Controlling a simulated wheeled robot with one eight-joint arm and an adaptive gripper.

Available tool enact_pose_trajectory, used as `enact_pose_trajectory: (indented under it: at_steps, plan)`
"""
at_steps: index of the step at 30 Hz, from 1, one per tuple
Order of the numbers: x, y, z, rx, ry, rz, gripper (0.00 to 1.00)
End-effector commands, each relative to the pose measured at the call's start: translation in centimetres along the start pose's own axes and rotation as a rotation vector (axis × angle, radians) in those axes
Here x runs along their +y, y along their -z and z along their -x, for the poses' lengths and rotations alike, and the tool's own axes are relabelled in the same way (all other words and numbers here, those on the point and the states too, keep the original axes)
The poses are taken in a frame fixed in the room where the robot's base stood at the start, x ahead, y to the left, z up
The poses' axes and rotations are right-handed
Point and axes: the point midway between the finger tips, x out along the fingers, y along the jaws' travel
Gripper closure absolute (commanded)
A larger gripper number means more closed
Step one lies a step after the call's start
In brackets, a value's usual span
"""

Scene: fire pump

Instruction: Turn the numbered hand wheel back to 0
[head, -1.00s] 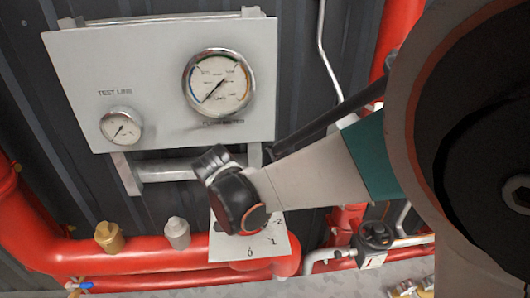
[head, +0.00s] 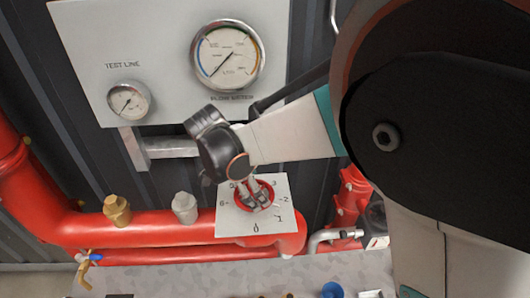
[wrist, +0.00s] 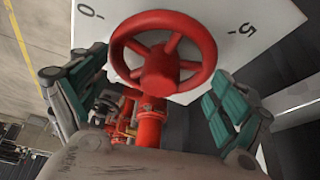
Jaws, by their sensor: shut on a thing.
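The red hand wheel (head: 239,197) sits on a white square plate (head: 232,224) with numbers around it. In the head view 0 is at the plate's lower edge, with 1, 2 and 3 up the right side. My gripper (head: 255,189) comes down from above with its fingers at the wheel, shut on it. In the wrist view the spoked wheel (wrist: 160,72) lies between the two green-padded fingers, with 0 at upper left and 5 at right. Finger contact on the rim is not clear there. I see no pointer on the wheel.
A grey panel with a large gauge (head: 228,55) and a small gauge (head: 128,101) stands behind. A thick red pipe (head: 150,226) runs below, with a brass fitting (head: 117,210) and a silver fitting (head: 185,207). A blue-handled valve (head: 84,258) is at lower left.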

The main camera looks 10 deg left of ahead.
Motion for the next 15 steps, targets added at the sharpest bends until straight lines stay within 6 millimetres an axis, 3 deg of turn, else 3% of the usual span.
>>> enact_pose_trajectory:
  at_steps: [7, 15]
  plan:
    - [-0.05, 0.0, -0.22, -0.001, -0.026, -0.061, 0.38]
    - [-0.09, 0.07, -0.27, -0.001, -0.173, -0.414, 0.38]
